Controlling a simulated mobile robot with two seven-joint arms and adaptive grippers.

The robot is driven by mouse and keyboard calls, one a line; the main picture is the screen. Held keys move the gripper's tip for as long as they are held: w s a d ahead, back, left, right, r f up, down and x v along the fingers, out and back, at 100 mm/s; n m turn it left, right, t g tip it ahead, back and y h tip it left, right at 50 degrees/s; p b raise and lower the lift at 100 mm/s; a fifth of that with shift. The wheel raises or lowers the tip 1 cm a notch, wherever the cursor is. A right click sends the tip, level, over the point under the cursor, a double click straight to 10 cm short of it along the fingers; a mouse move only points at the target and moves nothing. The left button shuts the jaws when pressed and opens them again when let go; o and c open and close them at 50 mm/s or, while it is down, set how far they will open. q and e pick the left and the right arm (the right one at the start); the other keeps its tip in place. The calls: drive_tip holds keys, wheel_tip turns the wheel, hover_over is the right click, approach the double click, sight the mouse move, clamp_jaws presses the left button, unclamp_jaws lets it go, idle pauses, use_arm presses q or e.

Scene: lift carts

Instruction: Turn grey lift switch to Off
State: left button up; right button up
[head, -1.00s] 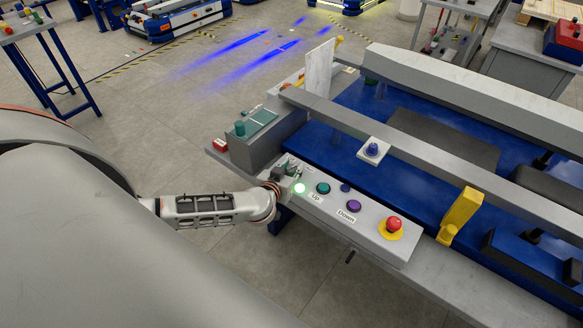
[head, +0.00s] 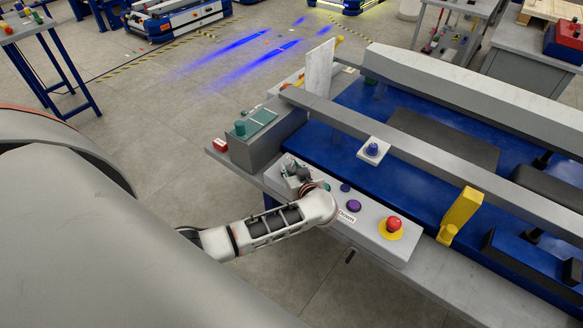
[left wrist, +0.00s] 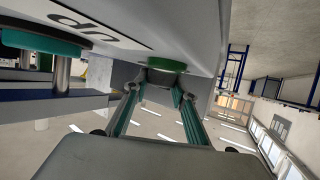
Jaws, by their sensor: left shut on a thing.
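The grey control box (head: 412,238) is fixed at the near edge of the blue lift. My left gripper (head: 297,177) is over the left end of its panel, with its fingers down at the switch area. It is shut on the grey lift switch, which is largely hidden by the fingers, so I cannot read its position. In the left wrist view, the fingers (left wrist: 160,92) reach toward the panel beside a dark green round lamp (left wrist: 166,64). The teal Up button (left wrist: 42,42) is at the left there. My right gripper is not in view.
A purple Down button (head: 354,206) and a red emergency stop (head: 393,223) are on the same panel. A grey box with a green top (head: 255,122) stands just beyond the panel's left end. A yellow bracket (head: 460,215) rises to the right. Open floor lies at the left.

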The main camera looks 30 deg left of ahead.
use_arm(q)
drive_tip(key=shift+g, duration=0.3)
drive_tip(key=o, duration=1.1)
drive_tip(key=v, duration=1.2)
drive_tip(key=shift+s+f, duration=0.15)
